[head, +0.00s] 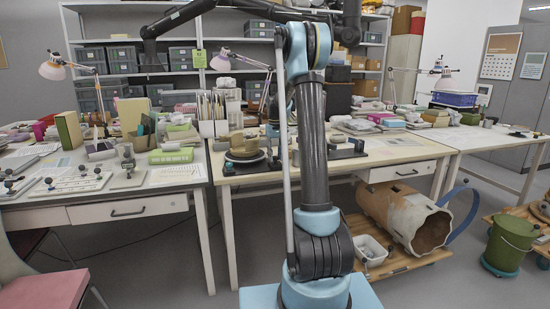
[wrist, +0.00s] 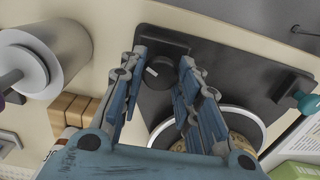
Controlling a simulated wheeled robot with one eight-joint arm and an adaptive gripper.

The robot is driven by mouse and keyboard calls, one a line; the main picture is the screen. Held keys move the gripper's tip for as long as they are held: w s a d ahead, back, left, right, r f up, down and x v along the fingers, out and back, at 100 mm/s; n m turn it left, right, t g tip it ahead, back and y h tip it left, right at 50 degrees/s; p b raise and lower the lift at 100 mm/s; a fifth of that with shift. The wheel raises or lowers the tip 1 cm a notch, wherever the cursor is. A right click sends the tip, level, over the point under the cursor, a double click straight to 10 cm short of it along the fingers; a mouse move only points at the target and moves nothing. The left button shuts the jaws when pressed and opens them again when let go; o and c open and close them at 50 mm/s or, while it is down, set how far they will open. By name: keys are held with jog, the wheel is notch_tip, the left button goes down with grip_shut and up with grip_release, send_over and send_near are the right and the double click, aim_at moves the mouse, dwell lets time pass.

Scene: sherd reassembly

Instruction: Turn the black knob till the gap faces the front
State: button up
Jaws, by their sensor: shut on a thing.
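The black knob (wrist: 160,72) shows in the wrist view on a dark base board (wrist: 225,72), beside a dark block. My gripper (wrist: 161,70) has its two blue-grey fingers on either side of the knob and is shut on it. A round turntable with a pale rim (wrist: 257,122) sits on the board, with a tan piece (wrist: 235,146) on it, partly hidden by the right finger. In the head view the turntable (head: 245,156) stands on the middle table, left of my arm. The gap cannot be made out in either view.
In the wrist view, a grey cylinder (wrist: 66,52) lies left of my gripper, with wooden blocks (wrist: 72,109) below it. In the head view, boxes and tools crowd the tables; the middle table's front strip (head: 270,178) is mostly clear.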

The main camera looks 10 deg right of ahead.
aim_at(275, 157)
jog(key=n, duration=0.4)
jog(key=shift+w+n, duration=0.1)
jog(key=shift+n, duration=0.2)
dwell(0.3)
jog(key=o, duration=1.1)
jog(key=shift+c, duration=0.2)
notch_tip(275, 157, up, 12)
jog(key=shift+f, duration=0.1)
